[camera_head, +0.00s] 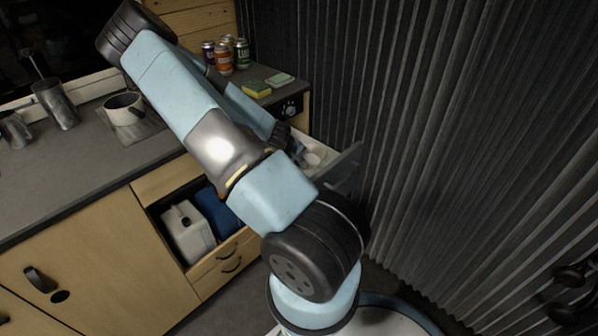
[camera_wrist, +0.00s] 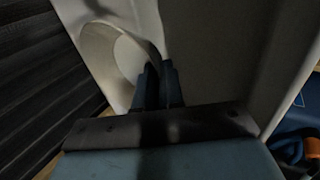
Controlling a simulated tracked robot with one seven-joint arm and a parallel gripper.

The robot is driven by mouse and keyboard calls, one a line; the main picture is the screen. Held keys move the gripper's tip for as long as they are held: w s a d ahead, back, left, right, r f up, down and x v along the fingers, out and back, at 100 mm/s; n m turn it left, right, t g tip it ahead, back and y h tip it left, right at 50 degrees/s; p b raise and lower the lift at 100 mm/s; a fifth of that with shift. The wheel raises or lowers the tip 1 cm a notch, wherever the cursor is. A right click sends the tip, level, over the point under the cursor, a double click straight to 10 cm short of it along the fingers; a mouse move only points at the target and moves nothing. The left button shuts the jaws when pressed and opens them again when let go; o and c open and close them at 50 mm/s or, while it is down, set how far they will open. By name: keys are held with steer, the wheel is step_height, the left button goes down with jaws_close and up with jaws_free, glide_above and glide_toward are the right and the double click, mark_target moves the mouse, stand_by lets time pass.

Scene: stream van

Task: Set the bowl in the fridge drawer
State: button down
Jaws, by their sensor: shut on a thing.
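The white bowl (camera_head: 314,156) shows in the head view within the outline of the open fridge drawer (camera_head: 345,158), partly hidden by my arm. In the wrist view the bowl (camera_wrist: 108,52) is tilted on the left, its rim reaching my fingers. My gripper (camera_wrist: 158,82) is shut on the bowl's rim, with pale drawer walls (camera_wrist: 225,55) around it. In the head view my gripper is mostly hidden behind my arm. I cannot tell whether the bowl touches the drawer floor.
On the counter are several cans (camera_head: 224,60), a sponge (camera_head: 257,89), a metal cup (camera_head: 55,103) and a white pot (camera_head: 124,110). A corrugated wall (camera_head: 430,130) closes off the right.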

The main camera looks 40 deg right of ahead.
steer(key=shift+f, duration=1.85)
steer(key=shift+f, duration=0.6)
steer(key=c, duration=1.3)
jaws_free()
steer(key=shift+o, duration=0.2)
steer(key=shift+r, duration=0.1)
